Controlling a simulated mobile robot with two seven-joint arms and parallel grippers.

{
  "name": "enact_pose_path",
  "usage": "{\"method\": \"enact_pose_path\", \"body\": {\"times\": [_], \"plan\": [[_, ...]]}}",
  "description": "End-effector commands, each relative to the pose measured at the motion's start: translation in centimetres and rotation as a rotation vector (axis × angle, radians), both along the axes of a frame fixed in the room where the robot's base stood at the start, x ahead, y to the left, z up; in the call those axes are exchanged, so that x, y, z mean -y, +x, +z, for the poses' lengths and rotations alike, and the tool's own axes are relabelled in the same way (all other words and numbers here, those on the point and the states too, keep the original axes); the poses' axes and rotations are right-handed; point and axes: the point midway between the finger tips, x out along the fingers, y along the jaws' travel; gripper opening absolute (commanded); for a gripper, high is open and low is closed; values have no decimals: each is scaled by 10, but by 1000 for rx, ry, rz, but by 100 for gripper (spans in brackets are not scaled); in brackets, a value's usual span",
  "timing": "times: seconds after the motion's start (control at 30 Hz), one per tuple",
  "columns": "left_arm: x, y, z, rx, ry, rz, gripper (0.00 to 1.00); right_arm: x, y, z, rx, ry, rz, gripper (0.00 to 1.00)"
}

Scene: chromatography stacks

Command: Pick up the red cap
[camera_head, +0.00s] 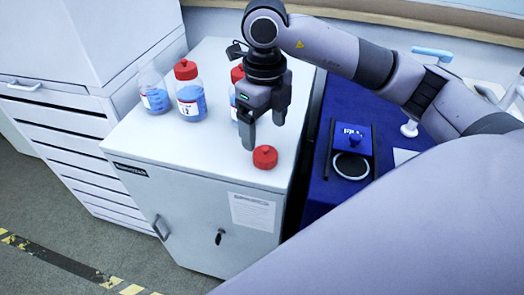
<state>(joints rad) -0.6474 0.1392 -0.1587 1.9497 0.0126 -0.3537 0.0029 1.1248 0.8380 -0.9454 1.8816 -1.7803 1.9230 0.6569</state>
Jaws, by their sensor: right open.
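A loose red cap (265,157) lies on the white cabinet top (160,160), near its front right edge. My right gripper (264,132) points down just behind and above the cap, its two fingers apart with nothing visible between them. The cap appears clear of the fingers. My left gripper is not in view.
A bottle of blue liquid with a red cap (190,95) and an open flask (153,92) stand at the back left. Another red-capped bottle (237,75) is partly hidden behind my right gripper. A blue surface (318,180) with a dark device (352,150) lies to the right.

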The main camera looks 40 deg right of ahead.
Motion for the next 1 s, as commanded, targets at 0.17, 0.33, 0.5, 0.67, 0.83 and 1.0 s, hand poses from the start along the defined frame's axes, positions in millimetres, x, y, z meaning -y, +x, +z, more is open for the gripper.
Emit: {"method": "enact_pose_path", "body": {"times": [0.17, 0.33, 0.5, 0.67, 0.83, 1.0], "plan": [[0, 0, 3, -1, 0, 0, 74, 1, -2, -20, -5, -2, 0, 84], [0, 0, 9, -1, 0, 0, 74, 1, -5, -45, -6, 0, 1, 84], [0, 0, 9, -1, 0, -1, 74, 0, -4, -63, -3, 2, 3, 84], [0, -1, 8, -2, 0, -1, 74, 0, -4, -65, 0, 3, 4, 84], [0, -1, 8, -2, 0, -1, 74, 0, -4, -65, -1, 4, 4, 58], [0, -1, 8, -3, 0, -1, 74, 0, -4, -65, -1, 4, 3, 25]]}}
